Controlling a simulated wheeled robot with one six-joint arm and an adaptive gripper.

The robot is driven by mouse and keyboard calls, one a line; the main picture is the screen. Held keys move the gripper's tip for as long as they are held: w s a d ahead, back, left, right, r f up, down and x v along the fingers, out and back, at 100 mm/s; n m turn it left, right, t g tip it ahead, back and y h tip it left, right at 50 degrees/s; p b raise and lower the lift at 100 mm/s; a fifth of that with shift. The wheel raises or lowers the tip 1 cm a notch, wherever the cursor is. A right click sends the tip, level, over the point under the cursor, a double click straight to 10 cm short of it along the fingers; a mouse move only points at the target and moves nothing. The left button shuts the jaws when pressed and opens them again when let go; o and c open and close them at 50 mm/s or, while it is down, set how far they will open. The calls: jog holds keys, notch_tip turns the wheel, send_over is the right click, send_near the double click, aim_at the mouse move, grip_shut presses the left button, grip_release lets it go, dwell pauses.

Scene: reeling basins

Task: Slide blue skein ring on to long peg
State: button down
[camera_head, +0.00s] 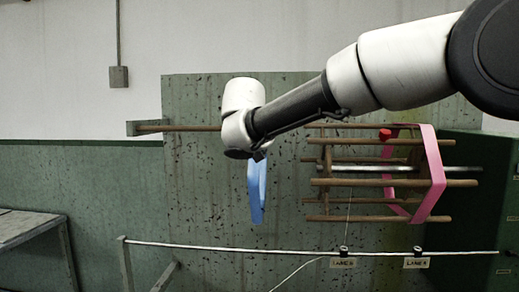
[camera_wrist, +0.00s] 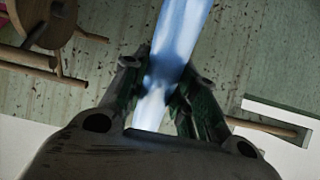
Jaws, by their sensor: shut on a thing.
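The blue skein ring (camera_head: 257,192) hangs below my gripper (camera_head: 258,154) in the head view, seen nearly edge-on as a narrow loop. In the wrist view the blue band (camera_wrist: 182,32) runs between the two fingers of my gripper (camera_wrist: 163,82), which are shut on it. A long wooden peg (camera_head: 185,128) sticks out level from a bracket at the left, and its right end passes behind my wrist. The peg also shows in the wrist view (camera_wrist: 268,126) at the right, apart from the ring. The ring is not around it.
A wooden reel (camera_head: 335,183) with several bars stands at the right, with a pink ring (camera_head: 432,170) around its bars. A pale rail (camera_head: 290,248) with two small tags runs across below. A grey table (camera_head: 30,228) is at the lower left.

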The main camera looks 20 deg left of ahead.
jog(key=s+a, duration=0.2)
jog(key=a, duration=0.4)
jog(key=shift+a, duration=0.4)
dwell(0.3)
jog(key=s+a, duration=0.1)
jog(key=a, duration=0.5)
jog(key=shift+s+a, duration=0.35)
jog(key=shift+s, duration=0.05)
dwell(0.4)
jog(key=shift+s+a, duration=0.3)
jog(key=shift+a, duration=0.65)
jog(key=shift+s+a, duration=0.25)
jog(key=shift+a, duration=0.7)
jog(key=shift+f, duration=0.75)
